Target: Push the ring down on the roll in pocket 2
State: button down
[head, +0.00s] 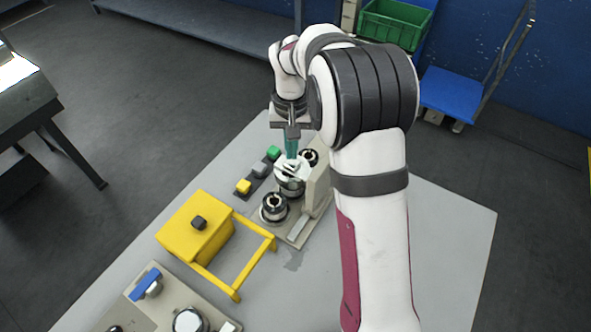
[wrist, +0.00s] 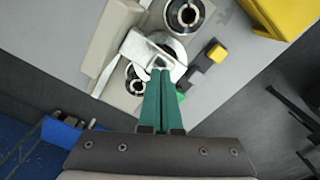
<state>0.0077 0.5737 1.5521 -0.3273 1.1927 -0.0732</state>
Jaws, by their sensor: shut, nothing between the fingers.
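A beige fixture (head: 297,228) holds black-and-silver rolls in a row. The middle roll (head: 290,187) has a pale, white-silver piece (head: 288,170) over its top, which also shows in the wrist view (wrist: 139,48). I cannot tell whether this piece is the ring or how far down it sits. My gripper (head: 291,156) is shut and empty, with its teal fingers pointing down at the middle roll; the tips (wrist: 162,72) overlap the pale piece's edge in the wrist view. Contact cannot be told. The near roll (head: 274,207) and the far roll (head: 309,157) stand on either side.
Yellow (head: 243,186), grey (head: 259,170) and green (head: 273,153) blocks stand left of the rolls. A yellow box (head: 190,228) with a yellow frame is nearer. A device with a blue handle (head: 145,281) is at the front left. The right of the table (head: 455,225) is clear.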

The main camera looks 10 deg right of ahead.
aim_at(292, 162)
dwell(0.4)
jog(key=shift+f, duration=1.55)
jog(key=shift+r, duration=0.1)
notch_tip(292, 162, up, 8)
jog(key=shift+r, duration=0.2)
